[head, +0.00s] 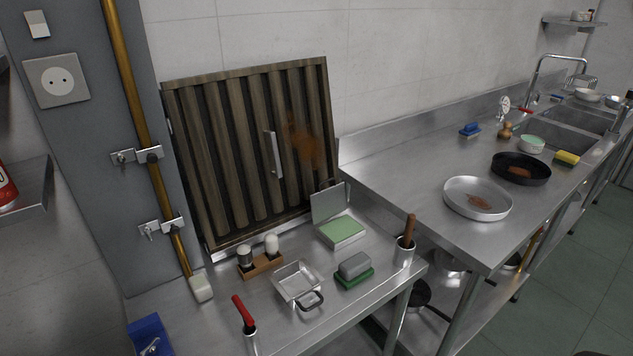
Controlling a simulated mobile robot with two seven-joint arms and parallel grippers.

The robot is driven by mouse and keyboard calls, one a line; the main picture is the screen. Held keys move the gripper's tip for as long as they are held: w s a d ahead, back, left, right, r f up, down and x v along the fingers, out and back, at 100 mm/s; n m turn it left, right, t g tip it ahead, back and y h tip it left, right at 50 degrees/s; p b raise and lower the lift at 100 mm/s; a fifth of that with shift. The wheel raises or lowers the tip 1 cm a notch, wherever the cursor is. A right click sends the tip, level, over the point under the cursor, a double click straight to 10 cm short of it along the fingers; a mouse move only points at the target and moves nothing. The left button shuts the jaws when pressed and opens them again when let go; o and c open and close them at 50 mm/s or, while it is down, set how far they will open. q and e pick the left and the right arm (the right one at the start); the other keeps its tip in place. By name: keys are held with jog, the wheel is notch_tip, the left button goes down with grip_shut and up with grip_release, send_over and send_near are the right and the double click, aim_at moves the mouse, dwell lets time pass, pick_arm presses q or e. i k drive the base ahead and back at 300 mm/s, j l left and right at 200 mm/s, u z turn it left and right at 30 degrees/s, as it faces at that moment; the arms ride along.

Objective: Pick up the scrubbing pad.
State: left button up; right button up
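I cannot tell for certain which of these is the scrubbing pad. Neither of my grippers is in view.
Around the grey block are a small metal pan (297,283), a shaker rack (261,267), a cup with a wooden handle (404,251) and a red-handled tool (243,312). A slatted filter panel (244,150) leans on the wall. Two pans (478,198) (521,168) stand on the right counter.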

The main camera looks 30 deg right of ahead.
aim_at(357, 268)
jog(key=z, duration=1.3)
